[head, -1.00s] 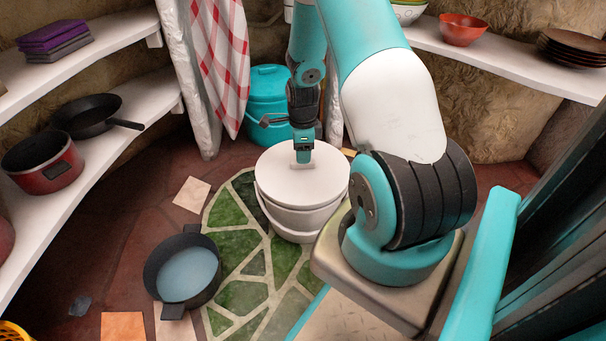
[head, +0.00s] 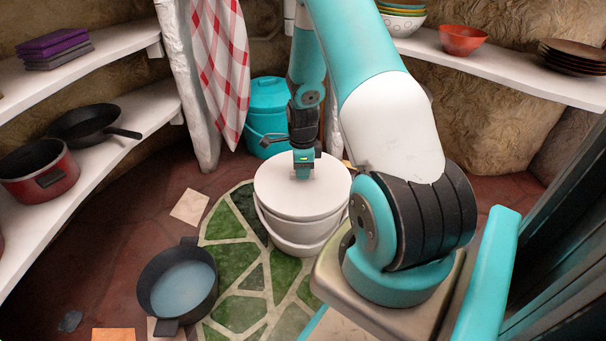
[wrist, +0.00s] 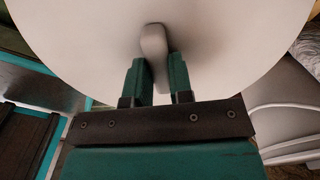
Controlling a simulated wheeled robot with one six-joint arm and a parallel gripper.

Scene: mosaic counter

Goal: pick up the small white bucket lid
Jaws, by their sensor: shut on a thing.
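The small white bucket lid (head: 278,194) is a round pale disc over the top of the white bucket (head: 303,236) in the head view. The lid looks slightly tilted. I cannot tell for sure whether it touches the rim all round. My gripper (head: 303,177) points down at the lid's middle. In the wrist view the lid (wrist: 230,50) fills most of the picture, and my gripper (wrist: 160,75) is shut on its raised knob (wrist: 153,42). The side of the white bucket shows at the lower right there.
A teal lidded bucket (head: 267,106) stands behind. A dark pot (head: 151,289) with bluish contents is on the floor at the front left. Shelves with pans (head: 90,122) and bowls (head: 462,41) line both sides. Green mosaic floor (head: 232,262) lies clear left of the white bucket.

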